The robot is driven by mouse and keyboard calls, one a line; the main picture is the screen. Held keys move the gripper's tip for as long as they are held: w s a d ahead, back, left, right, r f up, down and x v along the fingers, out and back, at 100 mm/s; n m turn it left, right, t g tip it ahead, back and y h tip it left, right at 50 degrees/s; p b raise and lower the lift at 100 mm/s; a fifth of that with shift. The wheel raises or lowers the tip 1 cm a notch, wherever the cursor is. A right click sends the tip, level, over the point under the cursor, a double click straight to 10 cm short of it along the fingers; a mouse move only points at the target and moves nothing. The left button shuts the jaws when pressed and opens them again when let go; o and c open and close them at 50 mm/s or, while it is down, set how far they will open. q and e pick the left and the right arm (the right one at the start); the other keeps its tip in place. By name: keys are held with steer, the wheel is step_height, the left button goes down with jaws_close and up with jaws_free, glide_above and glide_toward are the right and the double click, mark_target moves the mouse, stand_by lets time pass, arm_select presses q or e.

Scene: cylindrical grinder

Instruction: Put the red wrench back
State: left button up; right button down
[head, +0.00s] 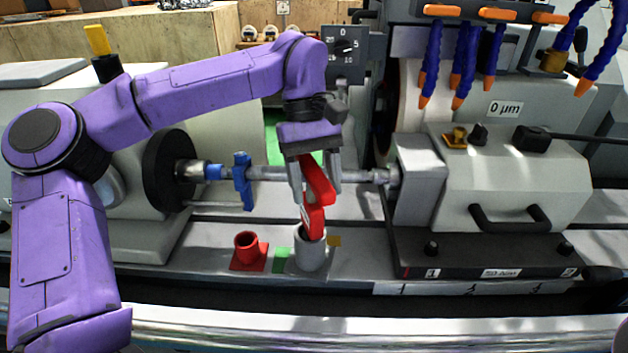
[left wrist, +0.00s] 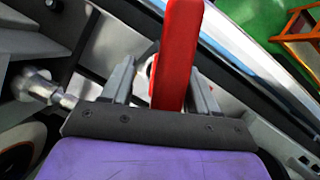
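The red wrench (head: 316,191) stands tilted, with its lower end at the mouth of the grey cup (head: 311,252); the cup rim hides whether the tip is inside. My left gripper (head: 317,192) is above the cup, pointing down, with its fingers spread on both sides of the wrench. In the left wrist view the red wrench (left wrist: 177,50) lies between the fingers, close to the right one, with a visible gap to the left one. A red cup (head: 246,250) on a red base stands to the left and looks empty. My right gripper is not in view.
A horizontal shaft (head: 280,174) with a blue clamp (head: 242,181) runs behind the gripper. The grey machine block (head: 510,185) stands at right, with blue coolant hoses (head: 463,60) above. Green (head: 281,260) and yellow (head: 334,241) patches flank the grey cup.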

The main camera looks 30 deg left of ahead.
arm_select(q)
steer(key=shift+w, duration=0.15)
steer(key=shift+s+a+r, duration=0.15)
steer(key=shift+s+r, duration=0.05)
steer(key=shift+s, duration=0.05)
steer(key=p+v, duration=0.2)
steer(key=v, duration=0.8)
steer(key=shift+w+r, duration=0.1)
steer(key=shift+r, duration=0.3)
steer(key=shift+a+r+p, duration=0.25)
steer(key=shift+r+p, duration=0.05)
steer(key=shift+r, duration=0.2)
steer(key=shift+w, duration=0.15)
steer(key=shift+f, duration=0.1)
